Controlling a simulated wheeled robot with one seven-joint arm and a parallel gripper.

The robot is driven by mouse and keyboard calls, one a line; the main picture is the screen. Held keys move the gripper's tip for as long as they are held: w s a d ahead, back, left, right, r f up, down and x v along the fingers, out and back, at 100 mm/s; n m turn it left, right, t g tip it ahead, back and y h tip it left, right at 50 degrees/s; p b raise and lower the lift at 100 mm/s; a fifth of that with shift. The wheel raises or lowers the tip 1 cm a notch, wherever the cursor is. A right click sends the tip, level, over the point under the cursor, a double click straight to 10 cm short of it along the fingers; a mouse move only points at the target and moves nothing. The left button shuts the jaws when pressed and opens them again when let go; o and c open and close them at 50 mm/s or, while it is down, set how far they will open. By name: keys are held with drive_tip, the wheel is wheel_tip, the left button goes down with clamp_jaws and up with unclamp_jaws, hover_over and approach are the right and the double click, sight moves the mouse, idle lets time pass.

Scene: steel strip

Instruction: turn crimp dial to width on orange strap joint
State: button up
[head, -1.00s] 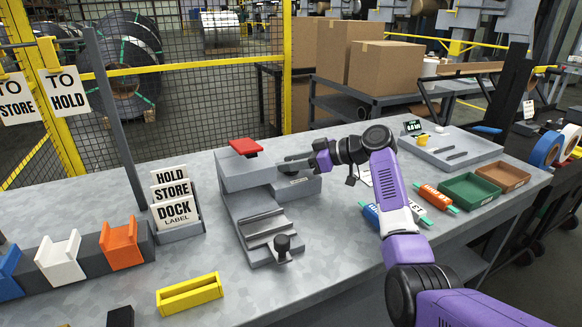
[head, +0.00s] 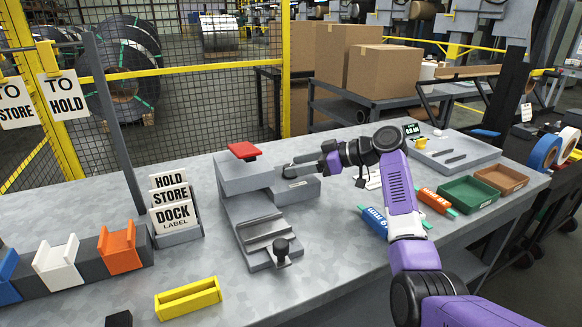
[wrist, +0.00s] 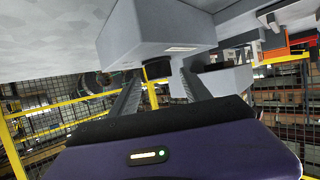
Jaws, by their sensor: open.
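The crimp tool (head: 235,179) is a grey press with a red pad on top, standing mid-bench. Its black crimp dial (wrist: 157,69) shows on the underside of a grey block in the wrist view, which looks upside down. My gripper (head: 287,167) is open beside the block, its fingers apart. In the wrist view my gripper (wrist: 159,76) has one finger on each side of the dial; I cannot tell whether they touch it. The orange strap joint (head: 434,200), with green ends, lies right of my arm; its printed width is too small to read.
A blue strap joint (head: 374,219) lies partly behind my arm. Green (head: 469,193) and brown (head: 501,179) trays sit at the right. A label holder (head: 178,236), coloured blocks and a yellow channel (head: 188,298) are at the left. Bare bench lies in front of the press.

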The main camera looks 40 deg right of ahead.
drive_tip(key=shift+v, duration=2.5)
drive_tip(key=shift+r, duration=0.1)
